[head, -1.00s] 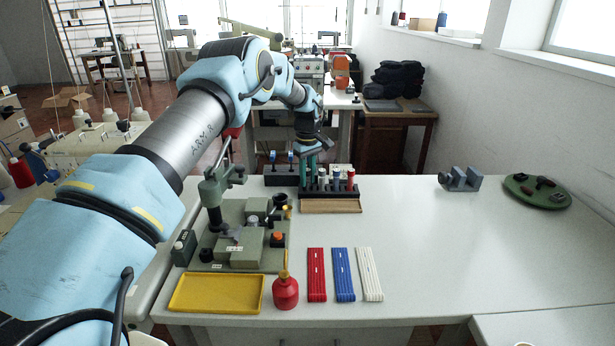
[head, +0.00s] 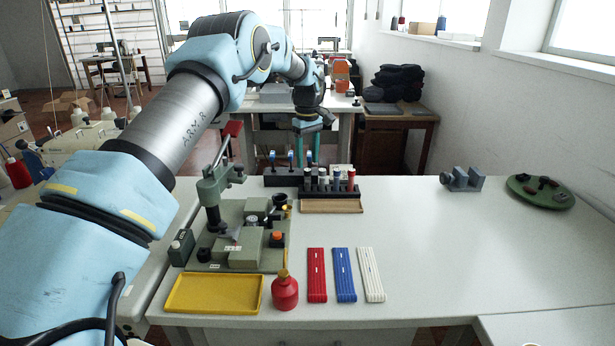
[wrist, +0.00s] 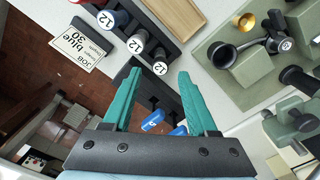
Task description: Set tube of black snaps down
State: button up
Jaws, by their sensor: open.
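The tube of black snaps, dark with a pale cap marked 12, appears to be the end tube (wrist: 160,62) in the wrist view. It stands in the black tube rack (head: 330,191), at the left end of the row in the head view (head: 308,180). My gripper (head: 302,160) is raised above and behind the rack. In the wrist view its two teal fingers (wrist: 155,95) are spread wide with nothing between them. The tube lies beyond the fingertips, apart from them.
Blue and red tubes stand beside it. A black block with blue-topped pieces (head: 282,181) adjoins the rack. A wooden tray (head: 331,207), green press station (head: 228,258), yellow tray (head: 215,294) and red bottle (head: 285,292) are nearer.

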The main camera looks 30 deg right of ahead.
notch_tip(320, 180, up, 5)
jog(key=shift+r+b, duration=0.15)
jog(key=shift+b, duration=0.25)
dwell(0.3)
